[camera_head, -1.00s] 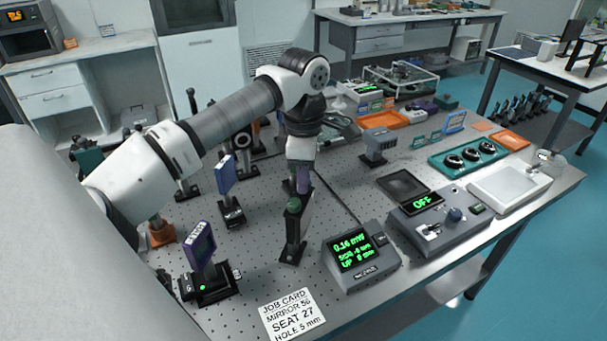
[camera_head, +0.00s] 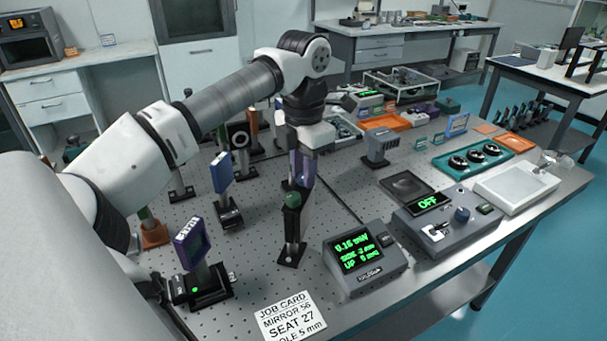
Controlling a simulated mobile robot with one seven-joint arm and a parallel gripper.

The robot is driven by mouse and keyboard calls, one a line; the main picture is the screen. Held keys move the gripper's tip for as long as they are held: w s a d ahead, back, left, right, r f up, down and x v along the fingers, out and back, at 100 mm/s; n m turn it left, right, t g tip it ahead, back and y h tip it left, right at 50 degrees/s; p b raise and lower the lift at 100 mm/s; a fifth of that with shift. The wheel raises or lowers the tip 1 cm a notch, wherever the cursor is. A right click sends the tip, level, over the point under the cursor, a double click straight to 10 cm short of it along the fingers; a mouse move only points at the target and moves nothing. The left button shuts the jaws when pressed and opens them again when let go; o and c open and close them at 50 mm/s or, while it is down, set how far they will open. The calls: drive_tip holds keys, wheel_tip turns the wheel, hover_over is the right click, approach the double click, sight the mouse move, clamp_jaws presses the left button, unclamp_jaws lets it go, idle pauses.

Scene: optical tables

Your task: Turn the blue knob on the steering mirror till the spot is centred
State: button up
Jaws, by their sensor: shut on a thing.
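The steering mirror (camera_head: 292,232) stands on a black post foot on the perforated table, with a green knob (camera_head: 292,200) on its near side. My gripper (camera_head: 301,174) points down at the top of this mount and is shut. The blue knob is hidden by the fingers, where they close at the mount. The readout box (camera_head: 362,258) right of the mirror shows green figures: about 0.16 mW, a small SIDE value that looks like -2 mm, and UP near 0. The light spot itself does not show.
A purple-framed mount (camera_head: 192,243) stands at front left and a blue-framed mount (camera_head: 222,175) behind it. A job card (camera_head: 291,318) lies at the front edge. A grey control box (camera_head: 447,222) reading OFF stands at right.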

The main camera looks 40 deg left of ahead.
drive_tip(key=shift+n+b, duration=0.35)
drive_tip(key=shift+n, duration=0.65)
drive_tip(key=o, duration=1)
wheel_tip(320, 180, up, 14)
drive_tip(key=p, duration=1)
drive_tip(key=shift+f, duration=0.1)
